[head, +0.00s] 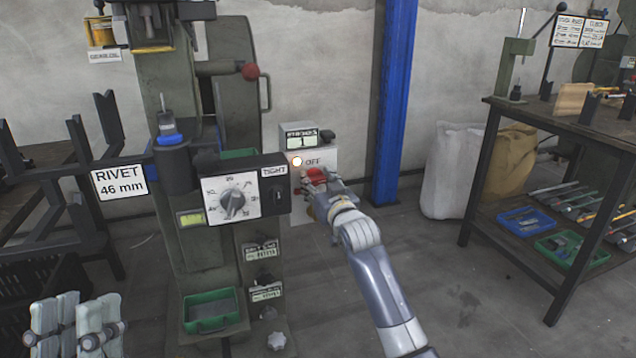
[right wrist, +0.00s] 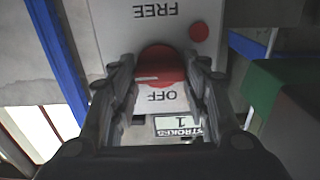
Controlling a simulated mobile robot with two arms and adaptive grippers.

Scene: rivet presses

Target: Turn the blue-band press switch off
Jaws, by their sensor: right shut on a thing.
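In the right wrist view the knob (right wrist: 160,66) appears upside down between FREE and OFF. Its white mark points sideways to the left, at neither word. My right gripper (right wrist: 160,80) is shut on the knob, one finger on each side; it also shows in the head view (head: 318,184). My left gripper (head: 80,325) is low at left, its opening unclear.
A lamp (head: 297,161) glows on the box, under a strokes counter (head: 302,140) reading 1. A dial panel (head: 236,196) sits left of the box. A blue post (head: 394,100) stands behind at right. A workbench (head: 530,113) is at far right; the floor before it is clear.

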